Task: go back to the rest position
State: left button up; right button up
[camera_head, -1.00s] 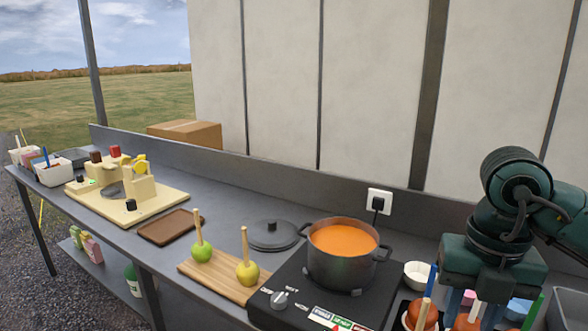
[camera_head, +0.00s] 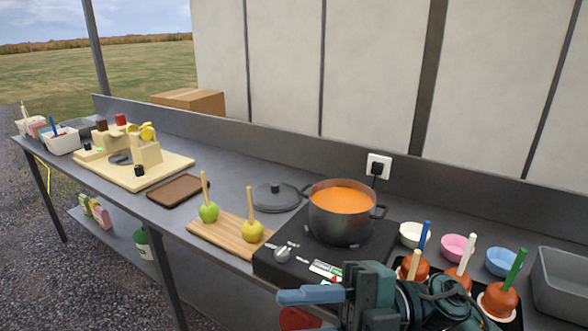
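My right gripper (camera_head: 308,307) is low at the bottom of the head view, in front of the black hob. Its fingers point left, and one blue finger shows clearly. The fingers look apart, with no object clearly held between them, though the lower finger is partly cut off. A red patch beside them is not clear to me. My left gripper is not in view. Coated apples (camera_head: 498,300) with sticks stand on a dark tray to the right, partly hidden by my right arm.
A pot (camera_head: 341,226) of orange liquid stands on the hob (camera_head: 275,264). A wooden board (camera_head: 212,236) bears a green and a yellow apple. White (camera_head: 411,237), pink (camera_head: 457,246) and blue (camera_head: 502,262) bowls stand behind the coated apples. A grey bin (camera_head: 562,287) is at right.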

jog(key=w+d+f+m+t+h, duration=0.4)
jog(key=w+f+m+t, duration=0.15)
jog(key=m+t, duration=0.6)
jog(key=w+d+f+m+t+h, duration=0.35)
jog(key=f+m+t, duration=0.25)
jog(key=m+t, duration=0.55)
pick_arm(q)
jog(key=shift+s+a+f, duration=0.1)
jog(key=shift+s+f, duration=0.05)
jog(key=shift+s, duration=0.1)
pick_arm(e)
jog(key=s+d+f+m+g+h, duration=0.3)
jog(key=s+f+h, duration=0.1)
jog(key=f, duration=0.7)
jog(key=s+d+f+m+g+h, duration=0.3)
jog(key=s+f, duration=0.4)
jog(key=f, duration=0.4)
jog(key=shift+s+f+m+g+h, duration=0.2)
jog(key=shift+f+m+g+h, duration=0.2)
jog(key=shift+m+g+h, duration=0.45)
